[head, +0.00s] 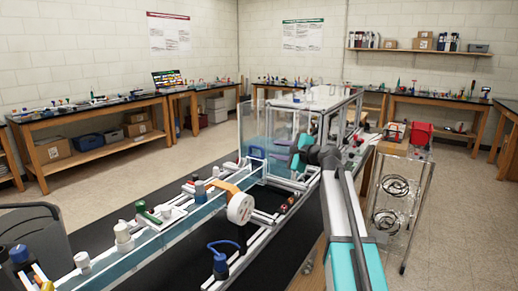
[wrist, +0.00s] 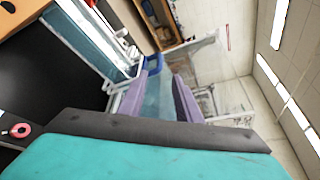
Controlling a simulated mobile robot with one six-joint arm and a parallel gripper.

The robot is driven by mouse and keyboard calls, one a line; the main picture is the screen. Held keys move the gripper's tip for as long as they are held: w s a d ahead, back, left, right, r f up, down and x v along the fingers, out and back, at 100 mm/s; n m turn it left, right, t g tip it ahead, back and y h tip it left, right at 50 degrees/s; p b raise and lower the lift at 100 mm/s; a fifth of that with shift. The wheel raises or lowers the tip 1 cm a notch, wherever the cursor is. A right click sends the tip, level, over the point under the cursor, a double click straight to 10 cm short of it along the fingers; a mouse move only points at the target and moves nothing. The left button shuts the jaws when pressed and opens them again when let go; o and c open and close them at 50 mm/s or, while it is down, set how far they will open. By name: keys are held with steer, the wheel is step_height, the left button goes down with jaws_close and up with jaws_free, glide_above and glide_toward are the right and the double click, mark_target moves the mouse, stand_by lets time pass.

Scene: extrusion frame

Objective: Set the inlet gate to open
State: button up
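The inlet gate appears to be the piece with a blue handle (head: 257,153) at the far end of the water channel, by the clear tank. The same blue handle (wrist: 154,64) shows in the wrist view, beyond my fingertips. My gripper (wrist: 163,84) is open, with its two purple fingers apart and nothing visibly held between them. In the head view my gripper (head: 284,150) is to the right of the blue handle, and seems apart from it. The lower part of the gate is hard to make out, so I cannot tell its setting.
The long channel (head: 150,248) runs from the lower left toward the clear tank (head: 282,118). A white round part (head: 240,208) and several small fittings sit along it. A metal frame rises around the tank. A red bin (head: 421,132) stands at right. Open floor lies behind.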

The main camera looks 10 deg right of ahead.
mark_target(258, 147)
steer(key=p+x, duration=0.2)
steer(key=x, duration=1.1)
steer(key=shift+f, duration=0.1)
jaws_close()
